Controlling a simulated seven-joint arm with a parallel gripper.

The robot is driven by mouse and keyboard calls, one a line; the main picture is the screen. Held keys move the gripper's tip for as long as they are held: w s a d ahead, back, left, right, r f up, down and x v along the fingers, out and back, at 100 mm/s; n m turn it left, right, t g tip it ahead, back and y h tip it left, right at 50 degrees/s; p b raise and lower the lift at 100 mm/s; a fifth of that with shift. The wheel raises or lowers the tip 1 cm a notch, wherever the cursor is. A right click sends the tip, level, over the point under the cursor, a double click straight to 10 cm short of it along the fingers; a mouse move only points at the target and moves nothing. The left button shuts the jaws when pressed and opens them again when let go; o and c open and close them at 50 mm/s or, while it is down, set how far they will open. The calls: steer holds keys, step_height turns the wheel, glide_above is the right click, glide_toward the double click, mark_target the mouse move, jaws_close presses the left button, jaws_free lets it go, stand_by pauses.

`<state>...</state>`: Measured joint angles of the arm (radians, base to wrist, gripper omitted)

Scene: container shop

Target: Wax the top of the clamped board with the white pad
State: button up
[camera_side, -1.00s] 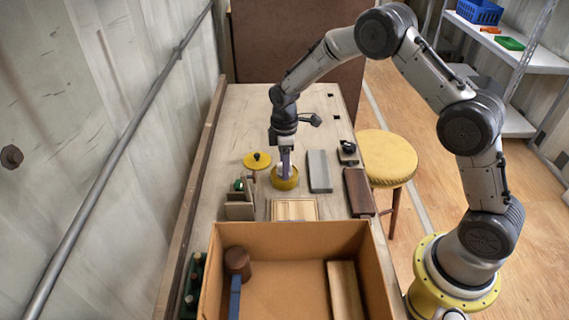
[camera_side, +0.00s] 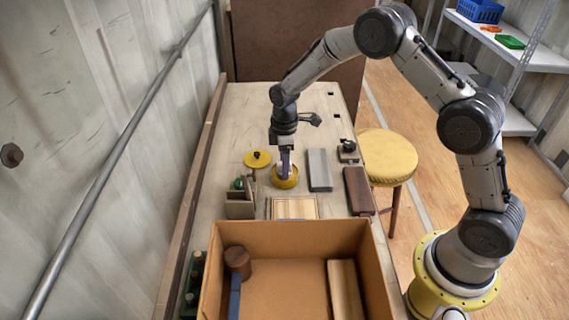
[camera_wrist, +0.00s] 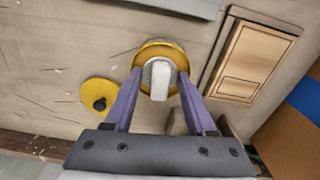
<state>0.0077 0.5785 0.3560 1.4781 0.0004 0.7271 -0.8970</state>
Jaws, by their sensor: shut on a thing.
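The white pad (camera_wrist: 160,77) is a small pale block, held between the two purple fingers of my gripper (camera_wrist: 159,70). It stands at the mouth of a round yellow tin (camera_wrist: 142,56); its lower end is hidden, so I cannot tell how deep it sits. In the side view, my gripper (camera_side: 285,168) points down over the same tin (camera_side: 285,182). The board (camera_side: 294,208) is pale wood, lying flat between the tin and the cardboard box. In the wrist view the board (camera_wrist: 262,58) is at the upper right, edged by wooden strips.
A yellow lid with a black knob (camera_side: 257,160) lies left of the tin. A wooden holder (camera_side: 240,208) stands front left of it. A grey block (camera_side: 319,170) and a dark brown block (camera_side: 358,190) lie to the right. A cardboard box (camera_side: 290,235) fills the front.

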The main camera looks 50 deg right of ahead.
stand_by(0.3)
steer(key=shift+r, duration=3.45)
